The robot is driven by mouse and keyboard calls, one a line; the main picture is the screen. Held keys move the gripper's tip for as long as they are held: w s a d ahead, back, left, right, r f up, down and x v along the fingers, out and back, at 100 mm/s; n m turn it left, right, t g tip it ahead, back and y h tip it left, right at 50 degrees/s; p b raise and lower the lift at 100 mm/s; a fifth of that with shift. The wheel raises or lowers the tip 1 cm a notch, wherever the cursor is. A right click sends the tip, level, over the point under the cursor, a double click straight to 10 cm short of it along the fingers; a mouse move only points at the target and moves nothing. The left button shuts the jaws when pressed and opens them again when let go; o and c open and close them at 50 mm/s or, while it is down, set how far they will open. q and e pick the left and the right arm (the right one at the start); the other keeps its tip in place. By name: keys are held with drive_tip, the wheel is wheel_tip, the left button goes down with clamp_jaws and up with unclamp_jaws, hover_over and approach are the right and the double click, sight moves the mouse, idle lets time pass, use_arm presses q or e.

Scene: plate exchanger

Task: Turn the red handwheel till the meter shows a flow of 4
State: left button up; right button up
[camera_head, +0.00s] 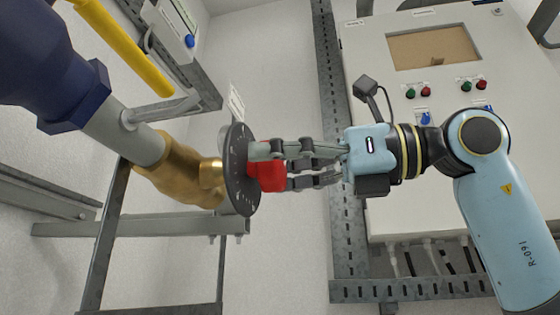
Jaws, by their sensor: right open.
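The red handwheel (268,176) sits in front of a dark round disc (240,190) with pale marks on its rim, on a brass valve body (185,172). My right gripper (272,165) reaches in from the right with its fingers open around the red part. One finger passes across the upper part of it and partly hides it; I cannot tell whether the fingers touch it. No flow reading can be made out in this view. My left gripper is not in view.
A grey pipe (135,138) with blue fittings runs into the valve from the upper left. A yellow pipe (125,45) and a grey box (175,25) are above it. A steel frame (160,228) stands below. A control cabinet (365,80) with buttons is behind my right arm.

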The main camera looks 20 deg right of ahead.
drive_tip(key=c, duration=1.2)
drive_tip(key=shift+o, duration=0.2)
